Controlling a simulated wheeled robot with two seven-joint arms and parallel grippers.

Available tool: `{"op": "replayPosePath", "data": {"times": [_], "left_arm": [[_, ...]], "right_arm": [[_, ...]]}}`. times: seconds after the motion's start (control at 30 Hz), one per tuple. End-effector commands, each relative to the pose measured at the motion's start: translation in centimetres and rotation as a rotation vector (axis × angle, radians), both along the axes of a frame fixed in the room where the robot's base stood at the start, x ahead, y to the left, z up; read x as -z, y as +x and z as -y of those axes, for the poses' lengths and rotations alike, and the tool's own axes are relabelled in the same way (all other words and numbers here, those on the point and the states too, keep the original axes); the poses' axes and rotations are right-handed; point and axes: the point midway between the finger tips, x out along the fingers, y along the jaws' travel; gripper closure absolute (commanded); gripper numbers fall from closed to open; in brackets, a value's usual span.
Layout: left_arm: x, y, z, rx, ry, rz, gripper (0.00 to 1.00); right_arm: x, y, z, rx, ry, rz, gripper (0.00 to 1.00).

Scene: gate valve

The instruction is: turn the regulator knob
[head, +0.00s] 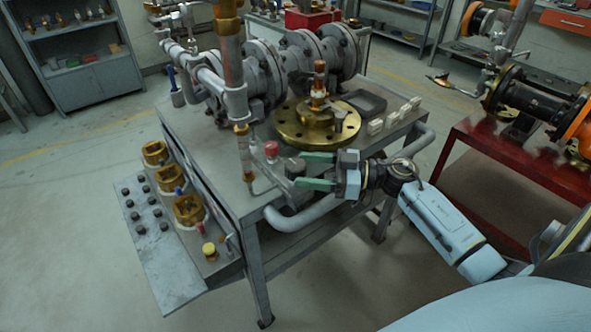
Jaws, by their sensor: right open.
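A red knob (271,148) stands on a small grey fitting near the front edge of the metal workbench (215,150). It is the likeliest regulator knob in view, but I cannot be sure. My right gripper (298,171) comes in from the right with its two green fingers apart. The fingertips point left and lie just right of and slightly below the red knob in the picture. A grey fitting (294,168) shows between the fingertips; I cannot tell whether they touch it. The gripper is not closed on the red knob. My left gripper is not in view.
A brass flange (318,128) lies behind the gripper. Large grey flanged pipes (255,70) and a copper-coloured vertical pipe (232,50) stand on the bench. A curved grey rail (303,216) runs below the gripper. A control panel (150,222) slopes at left; a red table (520,160) stands right.

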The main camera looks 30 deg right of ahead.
Motion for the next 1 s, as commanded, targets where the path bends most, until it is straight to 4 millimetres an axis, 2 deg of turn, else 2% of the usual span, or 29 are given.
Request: {"op": "replayPosePath", "data": {"times": [0.1, 0.23, 0.6, 0.9, 0.93, 1.0], "left_arm": [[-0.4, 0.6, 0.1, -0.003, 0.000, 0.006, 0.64], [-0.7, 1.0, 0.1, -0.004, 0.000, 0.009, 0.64], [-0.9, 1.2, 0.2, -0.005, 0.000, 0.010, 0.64], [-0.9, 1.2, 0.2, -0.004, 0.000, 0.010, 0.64], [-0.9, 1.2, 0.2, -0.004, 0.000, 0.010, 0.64], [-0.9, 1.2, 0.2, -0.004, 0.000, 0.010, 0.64]], "right_arm": [[0.0, 1.2, -1.4, 0.000, 0.002, 0.003, 0.36], [0.0, 1.9, -2.2, 0.000, 0.001, 0.002, 0.36], [0.0, 2.2, -2.6, 0.000, 0.000, 0.000, 0.37], [0.0, 2.2, -2.6, 0.000, 0.000, 0.000, 0.77], [0.0, 2.2, -2.6, 0.000, 0.000, 0.000, 0.80], [0.0, 2.2, -2.6, 0.000, 0.000, 0.000, 0.80]]}}
